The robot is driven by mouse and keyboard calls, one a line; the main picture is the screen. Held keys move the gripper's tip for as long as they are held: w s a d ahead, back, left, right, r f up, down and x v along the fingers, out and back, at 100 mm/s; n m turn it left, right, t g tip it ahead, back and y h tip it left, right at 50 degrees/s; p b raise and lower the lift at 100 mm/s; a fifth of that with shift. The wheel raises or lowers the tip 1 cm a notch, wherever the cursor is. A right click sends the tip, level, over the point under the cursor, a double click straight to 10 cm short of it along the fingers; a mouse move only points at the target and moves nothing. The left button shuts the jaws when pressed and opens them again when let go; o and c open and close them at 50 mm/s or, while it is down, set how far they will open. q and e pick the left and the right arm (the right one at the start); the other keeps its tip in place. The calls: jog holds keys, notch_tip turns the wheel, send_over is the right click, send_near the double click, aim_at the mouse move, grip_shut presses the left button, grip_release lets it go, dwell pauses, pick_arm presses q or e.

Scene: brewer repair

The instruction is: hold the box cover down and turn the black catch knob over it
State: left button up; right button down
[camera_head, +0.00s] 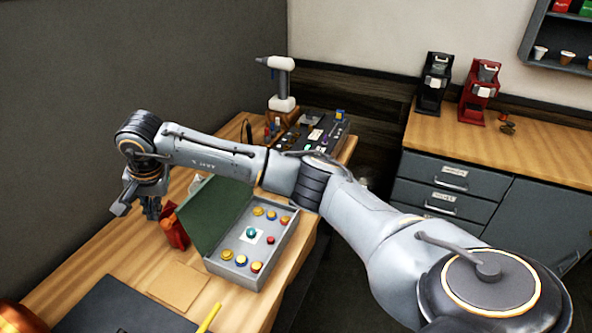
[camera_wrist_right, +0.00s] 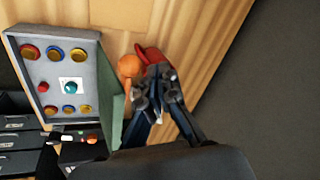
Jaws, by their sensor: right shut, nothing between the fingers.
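The grey box (camera_head: 265,262) stands on the wooden bench with its green cover (camera_head: 215,215) raised and leaning open on its left side. Inside it are several coloured round pieces and a teal one on a white square; the box also shows in the right wrist view (camera_wrist_right: 48,115), with the cover (camera_wrist_right: 113,122) nearly edge-on. I cannot make out the black catch knob in either view. My right gripper (camera_head: 151,208) is shut and empty, just left of the raised cover; its fingers also show in the wrist view (camera_wrist_right: 156,80). My left gripper is not in view.
A red object (camera_head: 175,232) stands beside the cover, close to my right gripper, with an orange ball (camera_wrist_right: 129,66) near it. A brown sheet (camera_head: 180,286), a dark flat panel (camera_head: 120,308) and a yellow stick (camera_head: 210,318) lie in front. A tool tray (camera_head: 318,135) stands behind.

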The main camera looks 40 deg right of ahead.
jog(key=shift+f+b, duration=0.9)
jog(key=shift+f, duration=0.05)
jog(key=shift+s+d, duration=0.1)
jog(key=shift+s+d+b, duration=0.95)
jog(key=shift+s+d, duration=0.25)
jog(key=shift+s, duration=1.85)
notch_tip(320, 180, up, 6)
jog(key=p, duration=0.2)
jog(key=shift+r+p, duration=0.2)
jog(key=shift+p, duration=0.2)
